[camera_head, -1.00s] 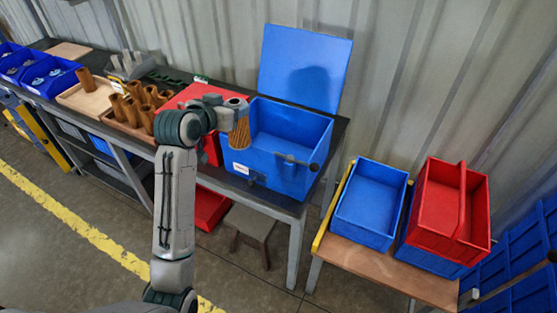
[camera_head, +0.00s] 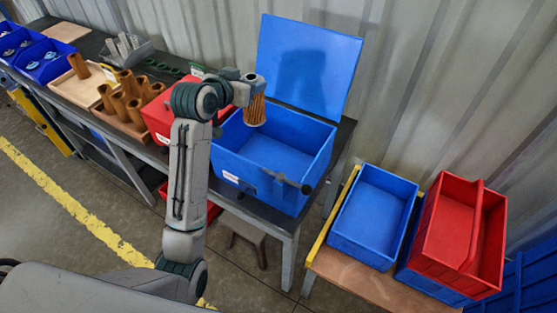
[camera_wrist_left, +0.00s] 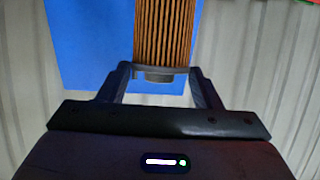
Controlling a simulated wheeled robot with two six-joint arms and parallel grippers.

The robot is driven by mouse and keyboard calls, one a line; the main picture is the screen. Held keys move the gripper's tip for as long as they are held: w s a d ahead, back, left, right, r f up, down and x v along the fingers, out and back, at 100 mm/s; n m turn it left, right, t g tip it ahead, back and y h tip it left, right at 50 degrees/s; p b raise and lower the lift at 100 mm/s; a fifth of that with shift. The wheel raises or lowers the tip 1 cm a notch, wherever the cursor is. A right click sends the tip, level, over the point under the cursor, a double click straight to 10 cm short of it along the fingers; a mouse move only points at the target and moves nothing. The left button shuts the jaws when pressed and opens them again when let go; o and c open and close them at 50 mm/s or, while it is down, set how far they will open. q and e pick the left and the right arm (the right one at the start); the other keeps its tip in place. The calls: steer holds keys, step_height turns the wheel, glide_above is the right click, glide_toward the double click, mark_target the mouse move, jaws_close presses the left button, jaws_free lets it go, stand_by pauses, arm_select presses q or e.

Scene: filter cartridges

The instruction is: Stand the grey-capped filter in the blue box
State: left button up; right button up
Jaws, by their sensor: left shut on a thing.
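My left gripper (camera_head: 253,79) is shut on the grey cap of a filter with a brown pleated body (camera_head: 255,111). The filter hangs upright, cap up. In the head view its lower end overlaps the back left part of the blue box's opening; its exact height over the floor cannot be told. The blue box (camera_head: 240,180) is open, with its lid (camera_head: 310,60) raised at the back, and its visible floor is empty. The left wrist view shows the pleated body (camera_wrist_left: 165,35) and the grey cap (camera_wrist_left: 160,73) between the two fingers. My right gripper is out of view.
A red box (camera_head: 160,121) stands just left of the blue box. Further left are a wooden holder with several brown tubes (camera_head: 120,106) and blue bins (camera_head: 45,70). An empty blue tray (camera_head: 372,215) and a red carrier (camera_head: 455,230) stand on a lower bench at right.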

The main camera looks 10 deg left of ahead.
mark_target(249, 121)
arm_select(q)
step_height(249, 121, down, 4)
steer(key=shift+b, duration=1.15)
steer(key=shift+s+a+f, duration=0.1)
steer(key=shift+s+f, duration=0.2)
step_height(249, 121, down, 2)
steer(key=shift+w+b, duration=0.1)
steer(key=shift+b, duration=0.8)
steer(key=shift+w+f, duration=0.15)
steer(key=shift+f, duration=0.2)
step_height(249, 121, down, 5)
steer(key=shift+f+p, duration=0.1)
steer(key=shift+p, duration=0.5)
step_height(249, 121, down, 4)
steer(key=shift+f+p, duration=0.25)
steer(key=shift+p, duration=0.15)
